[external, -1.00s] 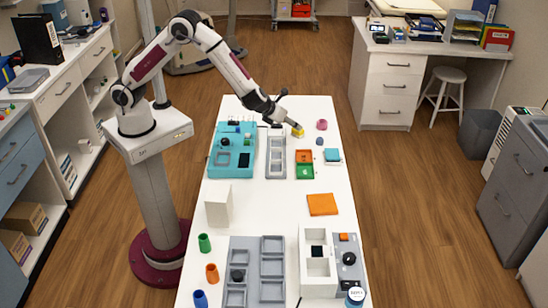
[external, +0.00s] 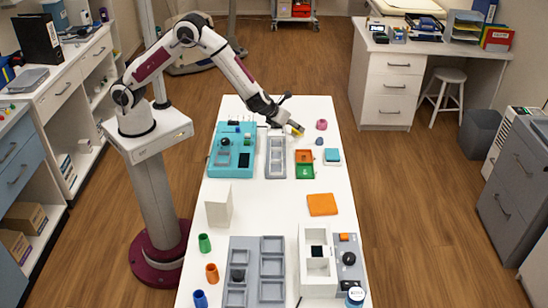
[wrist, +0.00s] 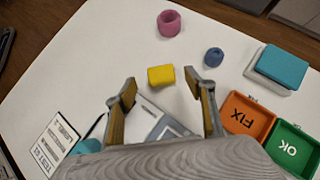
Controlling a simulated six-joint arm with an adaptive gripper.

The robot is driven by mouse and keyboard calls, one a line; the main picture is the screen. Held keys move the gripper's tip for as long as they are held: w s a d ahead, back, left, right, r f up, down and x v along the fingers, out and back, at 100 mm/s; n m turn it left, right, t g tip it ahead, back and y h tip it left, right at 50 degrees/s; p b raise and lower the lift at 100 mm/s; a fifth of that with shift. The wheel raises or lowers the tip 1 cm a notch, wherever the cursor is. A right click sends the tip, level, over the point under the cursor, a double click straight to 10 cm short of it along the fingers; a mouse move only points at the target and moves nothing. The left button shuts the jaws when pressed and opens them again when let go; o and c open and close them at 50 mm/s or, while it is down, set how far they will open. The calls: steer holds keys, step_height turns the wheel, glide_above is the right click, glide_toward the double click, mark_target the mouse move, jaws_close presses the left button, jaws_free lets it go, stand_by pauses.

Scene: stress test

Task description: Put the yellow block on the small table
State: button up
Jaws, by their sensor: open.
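The yellow block (wrist: 161,74) lies on the white tabletop in the wrist view. It sits just beyond the fingertips of my gripper (wrist: 160,83), roughly centred in the gap. My gripper is open and empty; it also shows low over the far part of the table in the external view (external: 295,131). There, a small yellow patch shows at the fingertips, and I cannot tell block from finger pads. A low teal-topped piece (wrist: 278,68) stands to the right and also shows in the external view (external: 332,155). I cannot tell whether it is the small table.
A pink ring (wrist: 169,23) and a blue piece (wrist: 213,57) lie near the block. Orange FIX (wrist: 247,115) and green OK (wrist: 291,148) trays are close to the right finger. A grey tray (external: 276,156) and teal box (external: 232,150) stand left. An orange square (external: 322,204) lies nearer the camera.

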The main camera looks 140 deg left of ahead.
steer(key=shift+f, duration=0.1)
steer(key=shift+x, duration=2.55)
steer(key=shift+d+f, duration=0.1)
steer(key=c, duration=1.2)
steer(key=shift+r, duration=5.05)
steer(key=shift+w, duration=0.1)
